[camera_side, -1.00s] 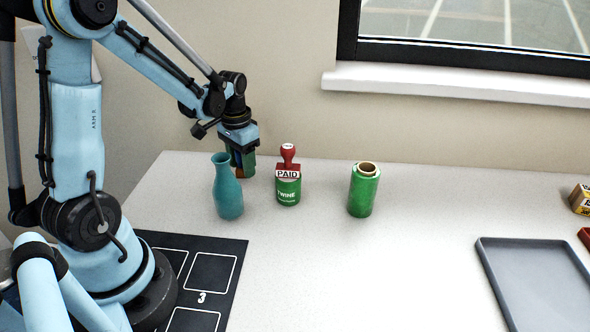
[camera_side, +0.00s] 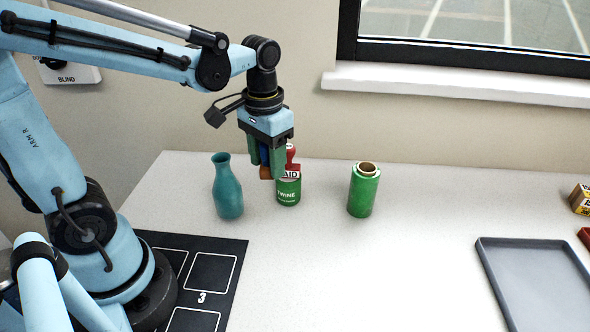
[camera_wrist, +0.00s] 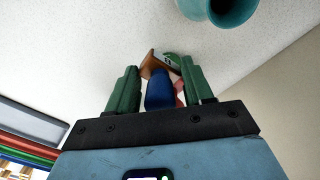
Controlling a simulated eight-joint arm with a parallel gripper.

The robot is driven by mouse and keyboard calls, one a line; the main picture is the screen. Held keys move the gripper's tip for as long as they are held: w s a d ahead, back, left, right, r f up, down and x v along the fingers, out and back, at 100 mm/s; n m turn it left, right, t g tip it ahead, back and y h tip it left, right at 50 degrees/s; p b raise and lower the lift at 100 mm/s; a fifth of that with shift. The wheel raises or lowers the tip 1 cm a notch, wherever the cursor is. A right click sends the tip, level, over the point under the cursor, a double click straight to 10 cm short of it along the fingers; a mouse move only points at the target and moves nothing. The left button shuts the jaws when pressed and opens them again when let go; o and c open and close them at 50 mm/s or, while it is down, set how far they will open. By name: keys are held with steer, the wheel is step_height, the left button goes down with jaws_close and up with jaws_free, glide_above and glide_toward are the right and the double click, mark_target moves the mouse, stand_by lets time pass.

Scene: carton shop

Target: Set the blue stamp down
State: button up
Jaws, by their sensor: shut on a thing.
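My gripper (camera_side: 266,168) is shut on the blue stamp (camera_side: 264,155) and holds it above the table, handle up. Its blue handle (camera_wrist: 160,92) shows between the green fingers in the wrist view, with an orange-brown base beyond; the fingers partly hide it in the side view. My right finger covers part of the red stamp in the side view. I cannot tell whether they touch.
A teal vase (camera_side: 227,190) stands left of the can and a green roll (camera_side: 363,190) to its right. A grey tray (camera_side: 486,256) lies at the right, with boxes behind. A black mat with numbered squares (camera_side: 237,262) is at front left. The middle front table is clear.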

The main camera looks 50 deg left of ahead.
steer(key=s+d+m, duration=0.1)
steer(key=s+d, duration=1.2)
steer(key=d, duration=0.3)
glide_above(270, 247)
step_height(270, 247, down, 7)
steer(key=shift+w, duration=0.1)
steer(key=shift+f, duration=2)
steer(key=shift+f, duration=0.1)
steer(key=o, duration=1)
steer(key=shift+o, duration=0.2)
